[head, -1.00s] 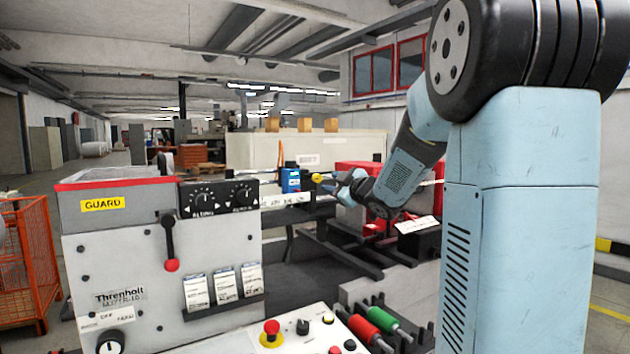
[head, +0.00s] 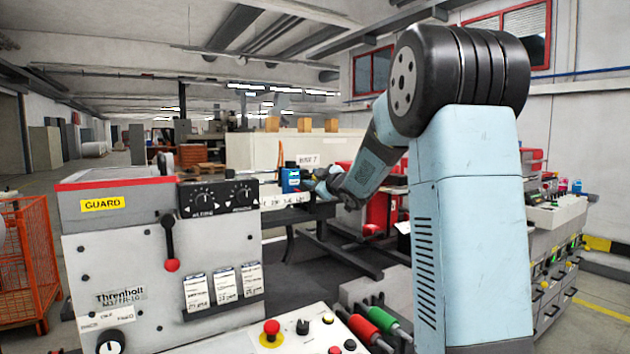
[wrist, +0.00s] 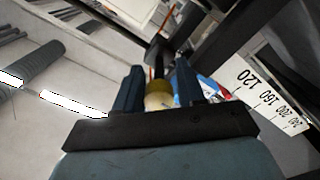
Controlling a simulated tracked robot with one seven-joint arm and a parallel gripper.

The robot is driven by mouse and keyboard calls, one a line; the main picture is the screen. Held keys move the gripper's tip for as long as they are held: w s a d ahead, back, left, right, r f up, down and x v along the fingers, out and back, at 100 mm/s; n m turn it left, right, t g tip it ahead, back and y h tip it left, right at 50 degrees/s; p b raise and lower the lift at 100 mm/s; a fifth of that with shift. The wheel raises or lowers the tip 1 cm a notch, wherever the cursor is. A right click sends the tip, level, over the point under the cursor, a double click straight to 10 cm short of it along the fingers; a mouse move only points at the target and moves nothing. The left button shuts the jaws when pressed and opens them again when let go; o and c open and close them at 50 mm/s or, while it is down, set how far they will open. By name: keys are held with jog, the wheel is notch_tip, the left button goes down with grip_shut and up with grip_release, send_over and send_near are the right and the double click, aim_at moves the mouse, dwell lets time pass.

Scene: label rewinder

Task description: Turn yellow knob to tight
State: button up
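The yellow knob (wrist: 159,93) shows in the wrist view between the two fingers, with a pale round end facing the camera. My gripper (wrist: 159,82) has its dark blue fingers apart, one on each side of the knob. It looks open; whether a finger touches the knob is hard to tell. In the head view my gripper (head: 318,182) is just right of the small blue block (head: 290,179) on the rewinder's bar and hides the knob. A scale strip (wrist: 262,92) with printed numbers lies right of the fingers in the wrist view.
A white control panel (head: 285,332) with a red button is in front. Red and green rollers (head: 370,325) lie beside it. Dark rails run below my arm.

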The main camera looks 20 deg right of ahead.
jog(key=shift+c, duration=0.4)
grip_shut()
jog(key=shift+f, duration=0.1)
jog(key=shift+f+m, duration=0.1)
jog(key=shift+m, duration=0.6)
jog(key=m, duration=0.7)
jog(key=shift+f+m, duration=0.15)
jog(key=shift+m, duration=0.15)
jog(key=m, duration=0.4)
jog(key=shift+a+m, duration=0.1)
jog(key=shift+m, duration=0.2)
jog(key=m, duration=0.4)
jog(key=shift+m, duration=0.4)
